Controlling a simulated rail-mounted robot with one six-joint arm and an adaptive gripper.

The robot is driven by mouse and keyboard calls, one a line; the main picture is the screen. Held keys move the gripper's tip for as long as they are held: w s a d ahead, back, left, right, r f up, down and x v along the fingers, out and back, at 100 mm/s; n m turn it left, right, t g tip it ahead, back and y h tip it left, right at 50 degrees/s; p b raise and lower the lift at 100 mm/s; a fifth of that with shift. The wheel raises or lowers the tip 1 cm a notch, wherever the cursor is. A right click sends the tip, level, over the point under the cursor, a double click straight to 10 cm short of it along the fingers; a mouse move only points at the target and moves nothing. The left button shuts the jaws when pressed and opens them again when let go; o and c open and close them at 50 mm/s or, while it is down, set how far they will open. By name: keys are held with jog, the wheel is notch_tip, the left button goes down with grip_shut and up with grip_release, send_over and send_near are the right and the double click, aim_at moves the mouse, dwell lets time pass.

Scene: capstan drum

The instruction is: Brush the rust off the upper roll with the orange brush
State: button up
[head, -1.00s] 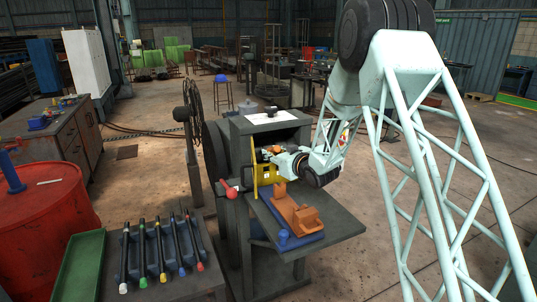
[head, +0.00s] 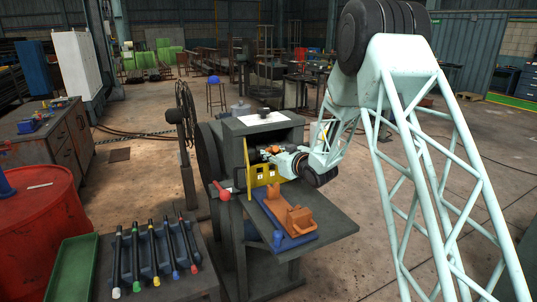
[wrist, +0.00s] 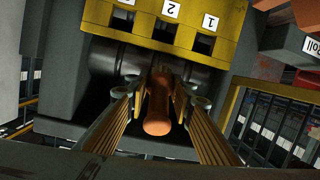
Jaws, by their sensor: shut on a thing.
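My gripper (wrist: 160,92) is shut on the orange brush (wrist: 158,112), whose rounded handle end points toward the wrist camera. The brush's far end and bristles are hidden between the fingers. In the head view, my gripper (head: 277,151) reaches into the machine's opening beside the yellow numbered plate, with a bit of orange at its tip. A dark roll (wrist: 106,62) lies across behind the fingers in the wrist view. I cannot tell whether it is the upper roll, whether the brush touches it, or how much rust it carries.
The yellow plate (head: 262,175) stands close beside my gripper. An orange holder (head: 290,212) sits on a blue base on the machine's shelf (head: 330,228). A red-knobbed lever (head: 222,191) is at the machine's left. Several coloured-tip rods (head: 153,250) lie on the left bench.

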jog(key=shift+w+d, duration=0.45)
jog(key=shift+d, duration=0.25)
jog(key=shift+w+d, duration=0.4)
jog(key=shift+d, duration=0.3)
jog(key=shift+d, duration=0.15)
jog(key=shift+w+d, duration=0.5)
jog(key=shift+d, duration=0.3)
jog(key=shift+w+d, duration=0.5)
jog(key=shift+d, duration=0.3)
jog(key=shift+s, duration=0.1)
jog(key=shift+s+a, duration=0.45)
jog(key=shift+a, duration=0.45)
jog(key=shift+s+a, duration=0.45)
jog(key=shift+a, duration=0.4)
jog(key=shift+s+a, duration=0.1)
jog(key=shift+a, duration=0.05)
jog(key=shift+s+a, duration=0.4)
jog(key=shift+a, duration=0.45)
jog(key=shift+s+a, duration=0.4)
jog(key=shift+a, duration=0.4)
jog(key=shift+a, duration=0.1)
